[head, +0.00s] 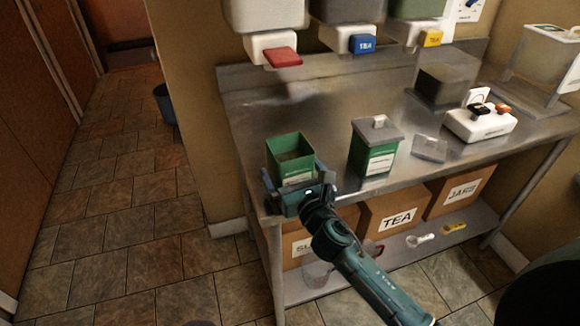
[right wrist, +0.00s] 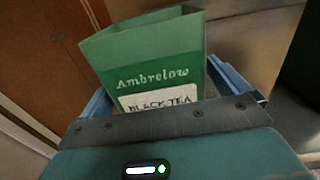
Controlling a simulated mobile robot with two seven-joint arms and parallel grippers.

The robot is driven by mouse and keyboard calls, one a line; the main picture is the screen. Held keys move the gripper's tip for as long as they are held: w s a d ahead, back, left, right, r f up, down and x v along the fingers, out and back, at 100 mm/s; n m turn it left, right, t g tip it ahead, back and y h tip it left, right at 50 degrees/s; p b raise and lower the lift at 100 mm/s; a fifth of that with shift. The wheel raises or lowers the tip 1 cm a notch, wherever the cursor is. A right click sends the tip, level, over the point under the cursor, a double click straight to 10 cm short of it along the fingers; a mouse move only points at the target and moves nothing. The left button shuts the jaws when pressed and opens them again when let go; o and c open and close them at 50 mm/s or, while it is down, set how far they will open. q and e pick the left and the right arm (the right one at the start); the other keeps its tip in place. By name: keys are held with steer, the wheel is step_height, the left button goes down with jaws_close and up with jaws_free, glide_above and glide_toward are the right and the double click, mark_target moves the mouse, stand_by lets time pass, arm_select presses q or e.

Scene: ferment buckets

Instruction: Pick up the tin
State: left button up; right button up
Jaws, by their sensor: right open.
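An open green tin (head: 291,158) stands near the front left corner of the metal counter. In the right wrist view the tin (right wrist: 150,62) reads "Ambrelow" and "BLACK TEA". My right gripper (head: 294,177) reaches it from the front, its fingers spread on either side of the tin. It is open; whether a finger touches the tin I cannot tell. The lower part of the label is hidden behind the gripper body in the right wrist view. A second green tin (head: 370,158), with a grey lid on, stands to the right. My left gripper is not in view.
A grey lid-like piece (head: 430,149) lies right of the second tin. A white device (head: 480,124) and a dark box (head: 445,84) stand farther right. Dispensers with red, blue (head: 362,44) and yellow taps hang above. Labelled cardboard boxes (head: 395,212) sit on the lower shelf.

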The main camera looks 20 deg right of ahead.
steer(key=shift+w+a, duration=0.1)
steer(key=shift+w, duration=0.6)
steer(key=shift+c, duration=0.4)
steer(key=c, duration=1.1)
